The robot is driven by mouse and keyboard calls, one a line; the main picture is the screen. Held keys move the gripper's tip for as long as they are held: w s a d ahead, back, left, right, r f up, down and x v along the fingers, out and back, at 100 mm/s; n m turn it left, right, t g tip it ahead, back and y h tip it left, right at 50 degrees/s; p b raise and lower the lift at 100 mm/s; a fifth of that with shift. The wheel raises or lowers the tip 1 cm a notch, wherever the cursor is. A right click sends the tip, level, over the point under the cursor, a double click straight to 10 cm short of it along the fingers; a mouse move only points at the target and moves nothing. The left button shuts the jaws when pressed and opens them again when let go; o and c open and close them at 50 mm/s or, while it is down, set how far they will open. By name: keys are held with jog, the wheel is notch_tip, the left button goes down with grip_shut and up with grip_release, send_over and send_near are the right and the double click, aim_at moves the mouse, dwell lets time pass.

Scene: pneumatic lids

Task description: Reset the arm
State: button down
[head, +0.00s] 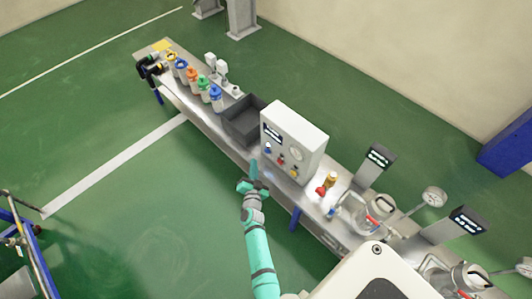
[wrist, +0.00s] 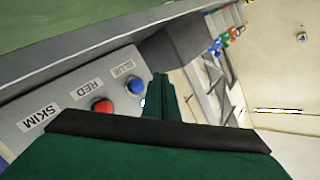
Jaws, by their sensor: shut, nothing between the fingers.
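My gripper (head: 254,170) is at the end of my teal arm, near the front edge of the bench in the head view. Its fingers are together with nothing between them, and they also show in the wrist view (wrist: 161,92). The gripper is left of the pale control box (head: 297,135). In the wrist view the box's panel (wrist: 62,118) is tilted, with a blue button (wrist: 135,85) labelled BLUE and a red button (wrist: 102,106) labelled RED. A SKIM label is at lower left. I cannot tell whether the fingers touch the panel.
The long metal bench (head: 190,103) carries a dark bin (head: 243,121), several bottles with coloured caps, and at right glass-lidded vessels with a gauge (head: 433,196). A blue-framed cart (head: 22,235) stands at lower left. Green floor (head: 150,235) left of my arm is clear.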

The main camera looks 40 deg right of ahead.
jog(key=shift+s+d, duration=0.1)
jog(key=s+a+r+n+t+y, duration=0.1)
jog(key=s+a+r+n+y, duration=0.3)
jog(key=s+a, duration=0.75)
jog(key=s+a+r+n+t+y, duration=0.25)
jog(key=s+a+n, duration=0.25)
jog(key=s+a, duration=0.6)
jog(key=s+a+r+n+y, duration=0.2)
jog(key=s+a+r, duration=0.4)
jog(key=r, duration=0.3)
jog(key=s+a+r+n+y, duration=0.2)
jog(key=s+a+r+n, duration=0.2)
jog(key=r, duration=0.6)
jog(key=s+a, duration=0.2)
jog(key=s, duration=0.1)
jog(key=shift+s+r+g, duration=0.15)
jog(key=shift+r+g, duration=0.1)
jog(key=shift+g, duration=0.1)
jog(key=shift+a, duration=0.1)
